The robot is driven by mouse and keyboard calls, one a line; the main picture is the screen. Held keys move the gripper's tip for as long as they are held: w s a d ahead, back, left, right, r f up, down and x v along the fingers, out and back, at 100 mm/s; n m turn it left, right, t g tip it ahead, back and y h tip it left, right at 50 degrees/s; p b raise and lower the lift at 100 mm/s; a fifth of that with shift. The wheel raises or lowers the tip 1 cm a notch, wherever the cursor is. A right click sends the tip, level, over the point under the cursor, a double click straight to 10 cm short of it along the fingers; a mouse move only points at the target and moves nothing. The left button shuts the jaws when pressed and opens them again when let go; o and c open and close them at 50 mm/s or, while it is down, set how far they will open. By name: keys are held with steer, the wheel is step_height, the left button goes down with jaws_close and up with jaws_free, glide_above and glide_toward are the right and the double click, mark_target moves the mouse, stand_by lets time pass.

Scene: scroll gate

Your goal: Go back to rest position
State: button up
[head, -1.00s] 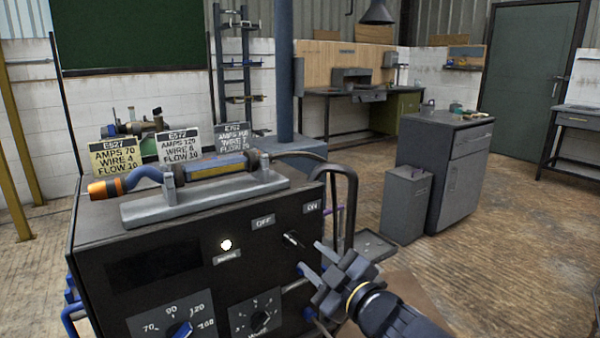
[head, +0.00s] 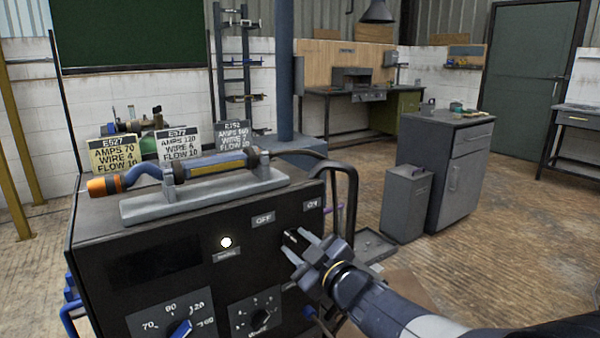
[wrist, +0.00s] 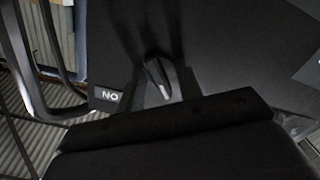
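My gripper (head: 296,243) is at the front of the black machine (head: 140,223), with its two fingers apart. It is close to a small switch (head: 290,237) between the OFF label (head: 264,219) and the ON label (head: 312,204). In the wrist view the switch (wrist: 157,76) shows between the fingers, near their tips. I cannot tell whether a finger touches it. The ON label (wrist: 110,96) appears upside down there. My arm reaches in from the lower right.
A welding torch (head: 215,165) lies in a holder on the machine, with cards (head: 178,143) behind. A curved handle (head: 350,190) stands close right of the gripper. A grey cabinet (head: 455,175) and bin (head: 406,205) stand farther right. Floor is open at right.

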steer(key=m+p, duration=0.2)
steer(key=m, duration=0.1)
steer(key=m+p, duration=0.2)
steer(key=shift+r, duration=0.35)
steer(key=shift+s+f+m+p, duration=0.15)
steer(key=shift+m+p, duration=0.9)
steer(key=shift+m, duration=0.55)
steer(key=shift+f, duration=0.1)
